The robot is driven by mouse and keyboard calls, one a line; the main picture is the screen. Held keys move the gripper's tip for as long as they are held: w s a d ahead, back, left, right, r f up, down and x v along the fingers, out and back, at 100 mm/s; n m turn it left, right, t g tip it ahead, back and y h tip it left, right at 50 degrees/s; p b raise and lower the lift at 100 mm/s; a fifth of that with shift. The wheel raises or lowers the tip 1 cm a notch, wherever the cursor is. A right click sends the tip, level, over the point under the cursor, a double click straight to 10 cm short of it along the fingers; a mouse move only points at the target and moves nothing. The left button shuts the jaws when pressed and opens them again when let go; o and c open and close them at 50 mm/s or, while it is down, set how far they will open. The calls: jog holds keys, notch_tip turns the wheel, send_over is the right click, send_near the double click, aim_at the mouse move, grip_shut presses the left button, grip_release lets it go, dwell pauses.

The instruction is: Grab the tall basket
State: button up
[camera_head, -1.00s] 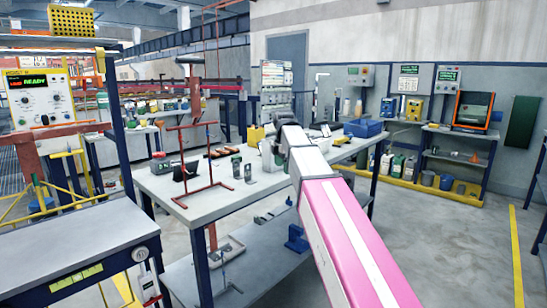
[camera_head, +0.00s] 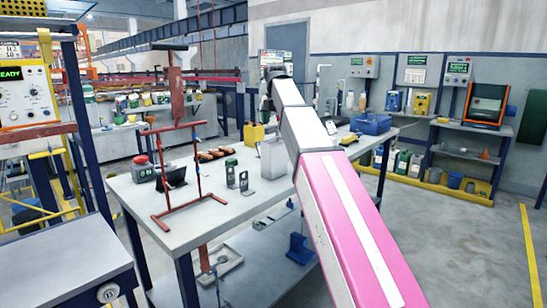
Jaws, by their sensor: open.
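I cannot tell for sure which thing is the tall basket. A white upright container (camera_head: 272,159) stands on the grey workbench (camera_head: 222,205), right of its middle, with its right side close to my arm in the picture. A low blue bin (camera_head: 371,124) sits at the bench's far right end. My arm reaches up from the lower right, and my gripper (camera_head: 266,101) is small at its far end, above the white container in the picture. It is open, its fingers are hardly visible, and nothing shows between them.
A red stand (camera_head: 176,170) rises from the left of the bench. A grey cabinet (camera_head: 60,262) is at lower left. The floor at right is clear.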

aim_at(274, 146)
jog(key=shift+w+a+f, duration=0.1)
jog(key=shift+w+f, duration=0.05)
jog(key=shift+f, duration=2.5)
jog(key=shift+w+f, duration=0.1)
jog(key=shift+f, duration=2.55)
jog(key=c, duration=1.4)
jog(key=shift+o, duration=0.2)
jog(key=shift+r, duration=0.15)
